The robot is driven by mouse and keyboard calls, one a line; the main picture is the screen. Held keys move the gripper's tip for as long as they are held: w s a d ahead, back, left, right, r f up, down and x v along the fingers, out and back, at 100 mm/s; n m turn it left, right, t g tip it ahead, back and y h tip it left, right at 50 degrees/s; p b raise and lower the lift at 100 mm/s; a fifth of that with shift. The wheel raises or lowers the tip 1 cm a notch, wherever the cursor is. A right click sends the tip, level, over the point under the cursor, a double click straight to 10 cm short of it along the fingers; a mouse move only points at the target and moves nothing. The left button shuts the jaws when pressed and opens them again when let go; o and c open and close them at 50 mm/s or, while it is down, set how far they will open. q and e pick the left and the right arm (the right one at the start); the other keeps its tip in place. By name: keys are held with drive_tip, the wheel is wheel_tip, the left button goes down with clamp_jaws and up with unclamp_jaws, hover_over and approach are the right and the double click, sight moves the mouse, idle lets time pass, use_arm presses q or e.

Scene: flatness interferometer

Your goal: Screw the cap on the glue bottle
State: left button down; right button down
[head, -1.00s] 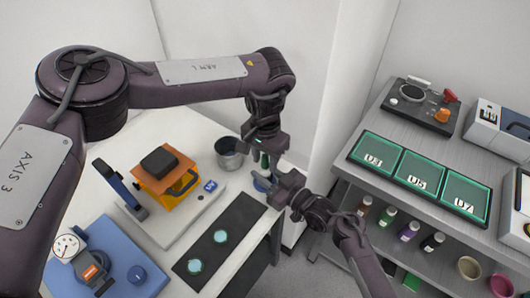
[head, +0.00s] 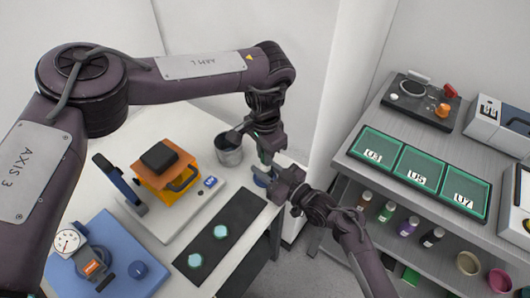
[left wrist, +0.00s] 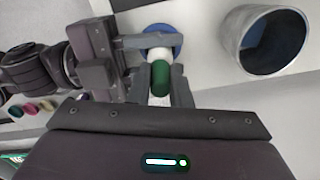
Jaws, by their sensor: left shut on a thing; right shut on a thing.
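The glue bottle (left wrist: 160,55) shows as a white body in the left wrist view, over a round blue base (left wrist: 163,30). The green cap (left wrist: 160,78) is in line with the bottle and appears to touch it; how far it is threaded I cannot tell. My left gripper (left wrist: 158,90) is shut on the cap, one finger on each side; in the head view it (head: 267,158) points down from above. My right gripper (left wrist: 148,41) is shut on the bottle from the side; in the head view it (head: 274,184) sits just below the left one, hiding most of the bottle.
A grey metal cup (head: 229,155) stands close beside the grippers. A black mat (head: 215,235) with two pale discs, an orange-topped instrument (head: 165,170) and a blue gauge stand (head: 115,260) occupy the table. A shelf unit (head: 345,180) with several small bottles is at right.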

use_arm(q)
drive_tip(key=m, duration=0.6)
drive_tip(key=shift+m, duration=0.3)
drive_tip(key=m, duration=1.5)
drive_tip(key=shift+w, duration=0.1)
drive_tip(key=c, duration=1.2)
unclamp_jaws()
drive_tip(key=shift+c, duration=0.2)
wheel_tip(320, 180, up, 12)
